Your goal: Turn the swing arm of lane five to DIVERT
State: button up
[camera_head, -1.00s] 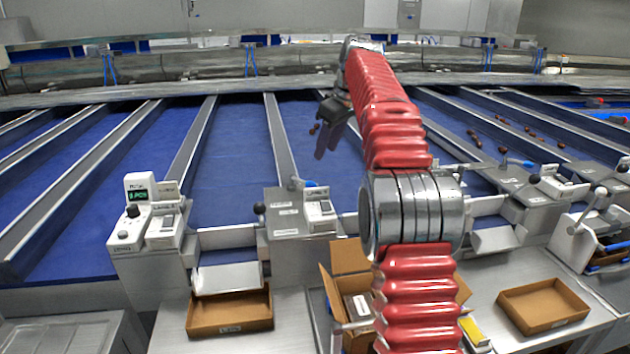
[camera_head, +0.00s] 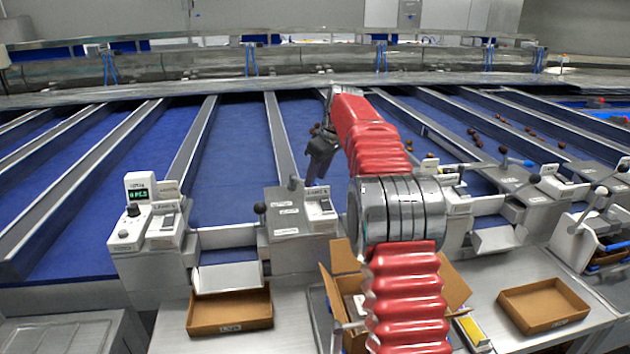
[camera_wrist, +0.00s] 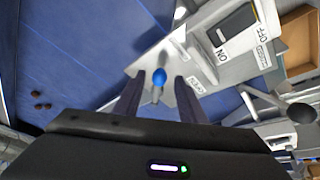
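A lever with a blue knob (camera_wrist: 158,76) stands at the corner of a grey plate in the wrist view; I take it for the swing arm. In the head view my gripper hides the knob, above the grey console (camera_head: 285,212). My gripper (camera_wrist: 160,80) is open, its two dark fingers on either side of the knob; I see gaps and cannot tell the depth. My gripper also shows in the head view (camera_head: 313,178), pointing down at the console. I cannot read the lane number.
A white box with an ON/OFF switch (camera_wrist: 235,28) sits beside the lever. A black ball-ended lever (camera_head: 260,208) stands left of it. A few dates (camera_wrist: 40,100) lie on the blue belt. Cardboard trays (camera_head: 230,312) stand in front; an open carton (camera_head: 345,256) is beside my arm.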

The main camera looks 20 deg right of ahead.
jog(key=shift+x, duration=1.1)
jog(key=shift+c, duration=0.5)
grip_shut()
